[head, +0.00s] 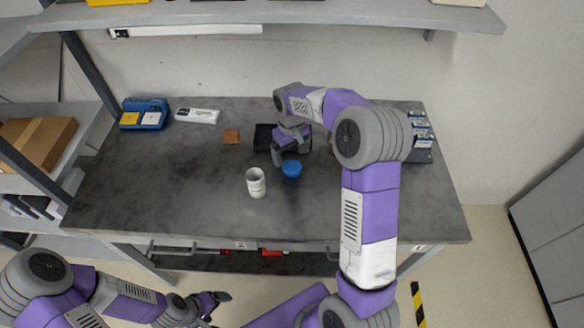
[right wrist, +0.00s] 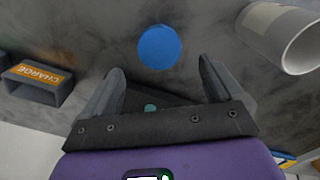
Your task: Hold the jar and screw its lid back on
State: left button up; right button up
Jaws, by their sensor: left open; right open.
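The white jar (head: 256,183) stands upright and open on the grey table, left of the lid. It also shows at the upper right of the right wrist view (right wrist: 284,36). The blue lid (head: 291,169) lies on the table right of the jar, apart from it. In the right wrist view the lid (right wrist: 159,47) is just beyond the fingertips, between their lines. My right gripper (head: 288,157) is open and empty, close behind the lid. My left gripper (head: 219,301) is open and empty, low in front of the table, away from jar and lid.
A blue device (head: 144,113), a white box (head: 197,116) and a small brown block (head: 231,136) stand at the back left. A dark tray (head: 264,138) is behind my right gripper. The table's front left is clear.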

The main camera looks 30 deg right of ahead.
aim_at(291, 166)
notch_tip(291, 166, down, 5)
jog(key=shift+f+b, duration=0.1)
jog(key=shift+b, duration=0.5)
pick_arm(q)
jog(key=shift+f, duration=0.55)
pick_arm(e)
jog(key=c, duration=1.1)
pick_arm(q)
notch_tip(291, 166, up, 2)
jog(key=shift+p, duration=1)
pick_arm(e)
notch_tip(291, 166, up, 10)
jog(key=shift+r, duration=0.1)
pick_arm(q)
jog(key=shift+c, duration=0.4)
